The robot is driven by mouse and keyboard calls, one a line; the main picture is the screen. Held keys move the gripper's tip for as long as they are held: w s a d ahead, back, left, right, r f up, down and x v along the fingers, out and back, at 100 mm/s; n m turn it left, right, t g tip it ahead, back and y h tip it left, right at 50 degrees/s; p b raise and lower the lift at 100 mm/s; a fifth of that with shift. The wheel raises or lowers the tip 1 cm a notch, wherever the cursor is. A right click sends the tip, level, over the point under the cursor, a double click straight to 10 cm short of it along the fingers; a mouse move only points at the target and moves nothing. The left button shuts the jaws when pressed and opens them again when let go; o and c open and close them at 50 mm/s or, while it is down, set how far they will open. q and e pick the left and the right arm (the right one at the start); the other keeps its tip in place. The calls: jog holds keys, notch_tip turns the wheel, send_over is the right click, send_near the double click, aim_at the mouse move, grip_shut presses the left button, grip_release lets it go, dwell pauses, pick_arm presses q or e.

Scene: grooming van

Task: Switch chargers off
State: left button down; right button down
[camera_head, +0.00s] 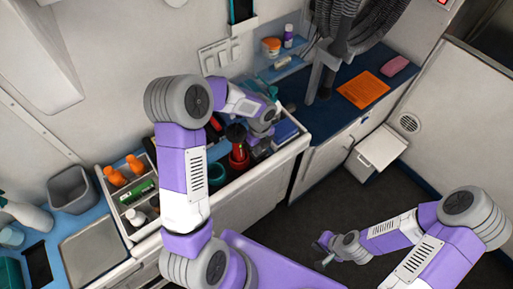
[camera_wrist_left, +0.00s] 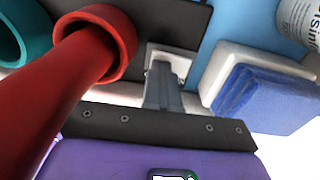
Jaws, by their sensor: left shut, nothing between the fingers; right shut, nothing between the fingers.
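In the left wrist view, a small white square plate (camera_wrist_left: 184,58), which may be a switch, sits on a dark panel (camera_wrist_left: 180,18). My left gripper (camera_wrist_left: 160,66) is shut and empty, with its fingertips over the plate; I cannot tell whether they touch it. The fingers hide part of the plate, so its on or off position is not visible. In the head view, my left gripper (camera_head: 259,146) is down in the open drawer, beside a red flared object (camera_head: 238,152). My right gripper (camera_head: 322,248) is shut and empty, low over the dark floor. No charger is clearly identifiable.
The red object (camera_wrist_left: 95,45) and a teal ring (camera_wrist_left: 8,40) crowd the fingers on the left. A blue folded stack (camera_wrist_left: 262,95) is on the right. Orange bottles (camera_head: 115,176) stand at the drawer's left end. The floor (camera_head: 340,205) is clear.

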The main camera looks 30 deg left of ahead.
pick_arm(q)
jog(key=shift+w+d+f, duration=0.15)
jog(key=shift+w+d, duration=0.15)
jog(key=shift+w, duration=0.25)
jog(key=shift+d, duration=0.1)
jog(key=shift+w+r+p, duration=0.1)
jog(key=shift+r+p, duration=0.35)
jog(key=shift+p, duration=0.15)
notch_tip(320, 180, up, 4)
jog(key=p, duration=0.3)
jog(key=shift+f, duration=0.1)
notch_tip(320, 180, up, 10)
jog(key=p, duration=0.1)
jog(key=shift+w+f+p, duration=0.15)
jog(key=shift+w+p, duration=0.1)
jog(key=shift+p, duration=0.1)
jog(key=shift+d+f, duration=0.1)
